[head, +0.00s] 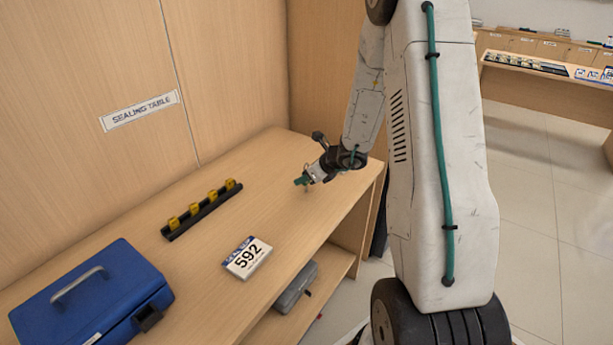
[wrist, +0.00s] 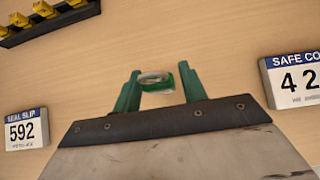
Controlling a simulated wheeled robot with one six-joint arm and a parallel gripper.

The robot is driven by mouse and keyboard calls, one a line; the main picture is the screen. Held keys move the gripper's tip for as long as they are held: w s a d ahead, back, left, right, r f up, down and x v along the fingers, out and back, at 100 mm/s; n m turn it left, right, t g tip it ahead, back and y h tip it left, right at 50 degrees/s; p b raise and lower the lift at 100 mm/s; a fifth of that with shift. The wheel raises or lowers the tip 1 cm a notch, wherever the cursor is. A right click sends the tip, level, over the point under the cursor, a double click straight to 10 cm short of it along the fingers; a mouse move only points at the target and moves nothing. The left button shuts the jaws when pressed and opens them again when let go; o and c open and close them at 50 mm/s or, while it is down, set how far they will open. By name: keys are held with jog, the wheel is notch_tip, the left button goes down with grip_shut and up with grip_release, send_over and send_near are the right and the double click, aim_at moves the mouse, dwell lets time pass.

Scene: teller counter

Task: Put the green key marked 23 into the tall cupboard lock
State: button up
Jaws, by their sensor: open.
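My gripper (head: 303,180) is over the back right part of the sealing table, its green fingers pointing to the left. In the wrist view its two fingers (wrist: 158,92) are apart. A small round thing with a green rim and a pale middle (wrist: 155,78) shows between the fingertips; I cannot tell whether it is the green key, and no 23 can be read. I cannot tell whether it touches a finger. The tall cupboard lock is not recognisable in either view.
A black rack with several yellow pieces (head: 203,208), a 592 seal slip block (head: 247,258) and a blue case (head: 92,295) stand on the table (head: 205,290). A safe code block (wrist: 293,80) shows in the wrist view. A grey case (head: 296,288) lies on the shelf below.

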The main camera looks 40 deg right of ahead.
jog(key=shift+c, duration=0.3)
jog(key=c, duration=0.6)
jog(key=shift+r, duration=2.5)
